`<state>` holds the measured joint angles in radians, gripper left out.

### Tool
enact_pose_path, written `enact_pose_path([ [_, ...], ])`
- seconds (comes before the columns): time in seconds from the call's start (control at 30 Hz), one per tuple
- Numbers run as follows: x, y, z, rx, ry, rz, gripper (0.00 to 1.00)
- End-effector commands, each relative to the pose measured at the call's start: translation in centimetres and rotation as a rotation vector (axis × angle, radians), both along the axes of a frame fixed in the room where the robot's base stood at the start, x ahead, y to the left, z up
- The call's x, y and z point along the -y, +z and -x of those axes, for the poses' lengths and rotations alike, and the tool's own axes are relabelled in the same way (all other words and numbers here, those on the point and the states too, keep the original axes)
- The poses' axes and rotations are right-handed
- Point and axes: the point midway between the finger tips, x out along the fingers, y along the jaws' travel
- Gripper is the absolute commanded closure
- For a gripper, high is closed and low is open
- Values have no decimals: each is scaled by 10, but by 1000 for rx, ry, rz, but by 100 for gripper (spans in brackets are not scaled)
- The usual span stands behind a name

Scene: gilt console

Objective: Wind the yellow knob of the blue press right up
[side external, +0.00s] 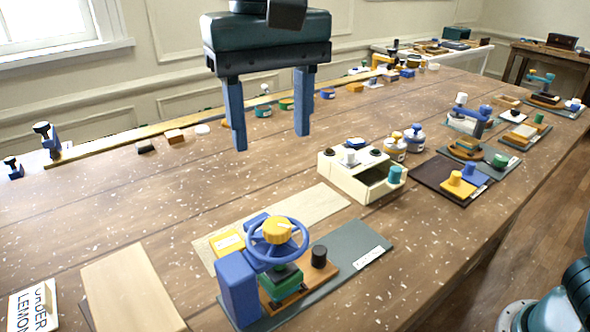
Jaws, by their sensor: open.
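The blue press (238,289) stands at the front of the table on a dark grey base plate (362,238). A blue spoked handwheel tops it, with the yellow knob (277,230) at its centre. A green block (283,278) sits under the wheel on an orange-brown wooden base. My gripper (270,140) is open and empty, its two blue fingers pointing down. It hangs above the table, higher in the picture than the press and clear of it. The screw under the wheel is mostly hidden.
A black knob (319,256) stands beside the wheel. A cream box (352,190) with an open drawer is behind the press to the right. Pale boards (128,285) lie left. A long rail and several small devices line the table further back.

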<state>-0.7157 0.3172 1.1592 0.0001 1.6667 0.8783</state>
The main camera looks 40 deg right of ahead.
Motion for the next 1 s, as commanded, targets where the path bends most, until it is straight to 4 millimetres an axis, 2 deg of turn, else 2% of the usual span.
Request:
enact_pose_path([
  [0.23,0,-4,0,0,1,0,45],
  [0.47,1,-19,0,-1,1,1,45],
  [1.0,1,-88,1,-2,1,1,45],
])
